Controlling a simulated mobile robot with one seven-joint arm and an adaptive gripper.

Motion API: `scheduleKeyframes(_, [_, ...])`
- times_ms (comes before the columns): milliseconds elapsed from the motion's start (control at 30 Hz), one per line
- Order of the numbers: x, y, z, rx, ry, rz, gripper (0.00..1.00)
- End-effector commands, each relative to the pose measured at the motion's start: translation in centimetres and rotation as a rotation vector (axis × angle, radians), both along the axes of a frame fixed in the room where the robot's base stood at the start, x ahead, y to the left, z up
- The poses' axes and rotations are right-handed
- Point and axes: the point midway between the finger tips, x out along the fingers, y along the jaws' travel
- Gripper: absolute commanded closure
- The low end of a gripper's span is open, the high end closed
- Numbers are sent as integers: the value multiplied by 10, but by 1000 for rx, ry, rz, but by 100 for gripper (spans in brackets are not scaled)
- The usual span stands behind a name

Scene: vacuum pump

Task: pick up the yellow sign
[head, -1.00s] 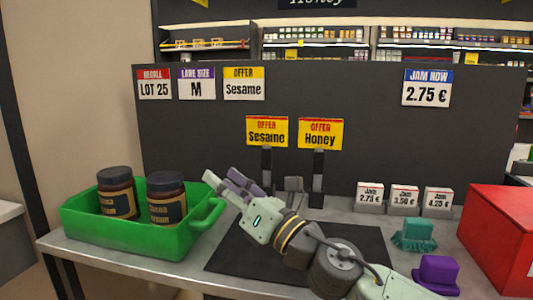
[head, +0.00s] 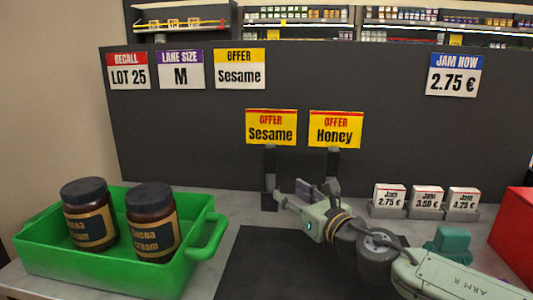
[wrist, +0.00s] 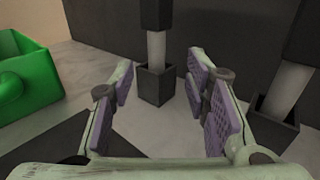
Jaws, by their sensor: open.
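Two yellow signs with red "OFFER" headings stand on dark posts against the dark panel: the Sesame sign (head: 271,127) on the left and the Honey sign (head: 336,129) on the right. My gripper (head: 303,193) is below them, near the foot of the posts, open and empty. In the wrist view its purple-padded fingers (wrist: 163,85) are spread. The left post's square socket (wrist: 154,87) shows beyond and between them, with no visible contact. The right socket (wrist: 274,118) lies outside the right finger. The sign faces are out of the wrist view.
A green crate (head: 190,262) with two dark jars (head: 152,222) stands at left. White price blocks (head: 427,198), a teal object (head: 447,246) and a red box (head: 513,228) are at right. A dark mat (head: 268,265) lies in front. The panel (head: 200,130) bounds the back.

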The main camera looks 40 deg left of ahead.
Motion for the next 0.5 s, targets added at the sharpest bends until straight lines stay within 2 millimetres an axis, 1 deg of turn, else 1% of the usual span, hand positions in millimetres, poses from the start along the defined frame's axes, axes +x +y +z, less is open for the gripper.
scheduleKeyframes(33, [2, 10, 2, 1, 2, 4, 57])
scheduleKeyframes(133, [7, 25, 2, 1, 4, 4, 57])
scheduleKeyframes(200, [10, 33, 1, 1, 3, 3, 57])
scheduleKeyframes(367, [13, 44, 1, 1, 2, 3, 57])
scheduleKeyframes(500, [18, 62, 4, 1, 3, 5, 57])
